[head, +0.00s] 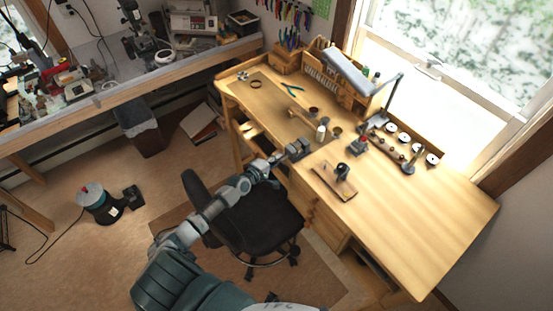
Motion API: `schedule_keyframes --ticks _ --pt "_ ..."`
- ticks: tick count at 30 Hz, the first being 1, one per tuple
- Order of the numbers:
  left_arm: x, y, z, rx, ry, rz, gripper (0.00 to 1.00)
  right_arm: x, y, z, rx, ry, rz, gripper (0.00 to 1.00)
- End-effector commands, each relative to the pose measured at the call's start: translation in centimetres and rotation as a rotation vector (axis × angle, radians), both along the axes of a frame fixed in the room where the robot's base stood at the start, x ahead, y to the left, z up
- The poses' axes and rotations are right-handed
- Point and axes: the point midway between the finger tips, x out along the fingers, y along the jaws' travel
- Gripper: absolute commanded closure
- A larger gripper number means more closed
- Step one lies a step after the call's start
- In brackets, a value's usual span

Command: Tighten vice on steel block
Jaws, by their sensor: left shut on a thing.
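A small grey metal vice (299,148) appears to sit at the front edge of the wooden workbench (410,215). My left arm reaches up to it from the lower left. My left gripper (281,157) is shut at the near side of the vice, apparently on its handle. The fingertips and handle are too small and overlapped to make out clearly. I cannot make out the steel block between the jaws. My right gripper is not in view.
A dark tool stands on a wooden board (334,181) right of the vice. A desk lamp (350,75), small tools and round tins (405,138) fill the bench's back. The bench's right part is clear. A black chair (250,215) stands under my left arm.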

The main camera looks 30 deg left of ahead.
Motion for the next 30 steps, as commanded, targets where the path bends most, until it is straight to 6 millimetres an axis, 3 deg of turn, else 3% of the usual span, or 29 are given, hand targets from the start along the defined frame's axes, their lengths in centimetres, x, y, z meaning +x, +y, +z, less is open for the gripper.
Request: schedule_keyframes --ticks 1,14,15,18,26,30 --pt "-0.30 -0.57 -0.76 -0.006 0.018 -0.012 1.00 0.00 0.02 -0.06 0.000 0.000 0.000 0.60" --pt "-0.28 -0.57 -0.70 -0.012 0.021 -0.013 1.00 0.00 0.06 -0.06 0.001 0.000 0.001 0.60" --pt "-0.28 -0.58 -0.70 -0.012 0.021 -0.013 0.78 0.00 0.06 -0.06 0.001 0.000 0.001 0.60" --pt "-0.25 -0.58 -0.62 -0.012 0.020 -0.013 0.57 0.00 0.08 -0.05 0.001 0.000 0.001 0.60" --pt "-0.18 -0.24 -0.29 -0.012 0.012 -0.008 0.57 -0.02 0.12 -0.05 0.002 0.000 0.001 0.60" --pt "-1.11 0.06 -0.21 -0.015 0.013 -0.007 0.57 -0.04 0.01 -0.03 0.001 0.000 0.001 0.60"
